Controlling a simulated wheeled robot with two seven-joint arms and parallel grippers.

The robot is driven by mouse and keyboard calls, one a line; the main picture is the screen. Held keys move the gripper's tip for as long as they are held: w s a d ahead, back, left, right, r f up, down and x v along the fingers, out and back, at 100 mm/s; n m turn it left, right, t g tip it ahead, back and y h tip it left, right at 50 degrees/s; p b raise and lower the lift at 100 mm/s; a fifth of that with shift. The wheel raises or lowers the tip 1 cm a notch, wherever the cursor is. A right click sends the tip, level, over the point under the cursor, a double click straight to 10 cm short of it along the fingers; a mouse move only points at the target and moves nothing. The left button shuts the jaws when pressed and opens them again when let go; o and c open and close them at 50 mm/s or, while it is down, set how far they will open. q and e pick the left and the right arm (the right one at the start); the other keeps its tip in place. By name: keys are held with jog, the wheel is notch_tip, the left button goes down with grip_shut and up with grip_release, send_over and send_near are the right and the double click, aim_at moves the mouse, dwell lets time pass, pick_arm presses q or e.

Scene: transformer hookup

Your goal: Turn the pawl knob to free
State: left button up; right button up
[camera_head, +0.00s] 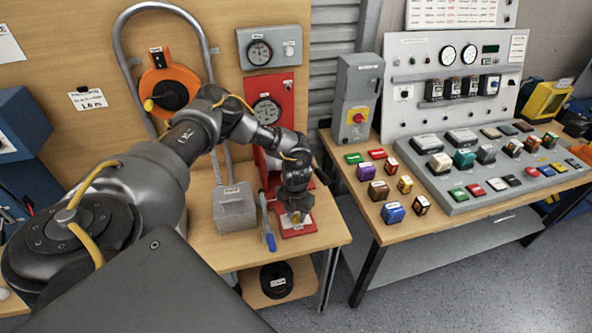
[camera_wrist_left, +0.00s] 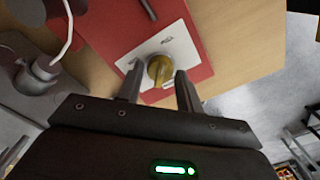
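The pawl knob (camera_wrist_left: 160,69) is a small brass-yellow knob on a white plate (camera_wrist_left: 183,50) with small labels. The plate is on a red base (camera_wrist_left: 199,68). In the head view the knob (camera_head: 296,217) shows just below my left gripper (camera_head: 296,209), which points down at the table's front edge. In the left wrist view my left gripper (camera_wrist_left: 159,80) is open, with one finger on each side of the knob. Gaps show between fingers and knob, so it does not look gripped. The label text is too small to read. My right gripper is not in view.
A grey box (camera_head: 235,208) and a blue-handled tool (camera_head: 268,228) are left of the red base. A red panel with a gauge (camera_head: 268,110) rises behind. The second table (camera_head: 440,228) stands right, across a gap, with a control panel and coloured blocks.

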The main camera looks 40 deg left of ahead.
pick_arm(q)
jog(key=c, duration=0.6)
jog(key=shift+o, duration=0.2)
jog(key=shift+n, duration=0.4)
jog(key=n+p, duration=0.1)
jog(key=n, duration=0.2)
jog(key=shift+r, duration=0.1)
jog(key=n+p, duration=0.1)
jog(key=n, duration=0.2)
jog(key=shift+n+p, duration=0.35)
jog(key=shift+n, duration=0.05)
jog(key=n+p, duration=0.3)
jog(key=n, duration=0.3)
jog(key=shift+r, duration=0.1)
jog(key=shift+w+n+p, duration=0.1)
jog(key=shift+n+p, duration=0.45)
jog(key=shift+n, duration=1.55)
jog(key=shift+a, duration=0.1)
